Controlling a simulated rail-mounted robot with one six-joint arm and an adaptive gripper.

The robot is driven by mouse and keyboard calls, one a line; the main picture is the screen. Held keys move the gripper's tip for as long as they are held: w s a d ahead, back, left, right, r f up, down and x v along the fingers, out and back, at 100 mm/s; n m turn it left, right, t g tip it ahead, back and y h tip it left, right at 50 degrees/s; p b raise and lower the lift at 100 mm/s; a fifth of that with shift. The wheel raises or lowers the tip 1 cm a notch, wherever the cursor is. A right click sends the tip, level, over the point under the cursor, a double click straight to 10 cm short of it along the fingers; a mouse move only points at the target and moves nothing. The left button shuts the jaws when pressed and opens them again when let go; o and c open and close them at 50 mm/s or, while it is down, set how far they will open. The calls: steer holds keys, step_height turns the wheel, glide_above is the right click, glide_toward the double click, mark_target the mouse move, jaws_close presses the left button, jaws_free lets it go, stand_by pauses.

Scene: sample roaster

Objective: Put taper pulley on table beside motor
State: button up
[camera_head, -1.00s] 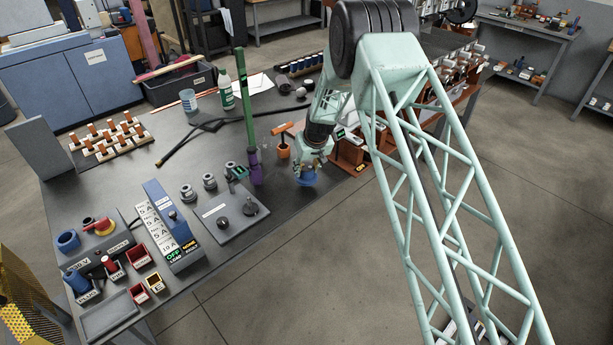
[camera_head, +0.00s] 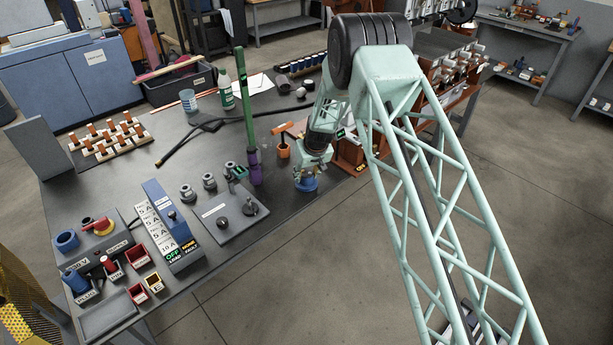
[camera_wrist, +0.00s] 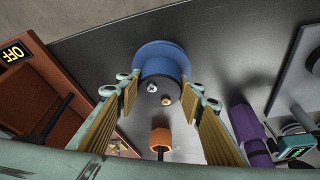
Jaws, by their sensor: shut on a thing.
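The blue taper pulley (camera_head: 306,185) is at the lower end of my arm, near the front right edge of the dark table (camera_head: 285,205). In the wrist view the pulley (camera_wrist: 160,55) is a wide blue disc with a narrower part between the fingertips. My gripper (camera_wrist: 160,88) is shut on it, one ribbed finger on each side; it also shows in the head view (camera_head: 310,172). Whether the pulley touches the tabletop I cannot tell.
A green and purple post (camera_head: 250,120) stands left of my gripper. A grey plate with black knobs (camera_head: 228,212) lies to the left. Bare tabletop shows between the plate and the pulley.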

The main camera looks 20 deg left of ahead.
steer(key=o, duration=1.3)
steer(key=shift+f, duration=0.1)
steer(key=shift+c, duration=0.2)
steer(key=p+v, duration=0.1)
steer(key=v, duration=1.1)
steer(key=shift+a, duration=0.1)
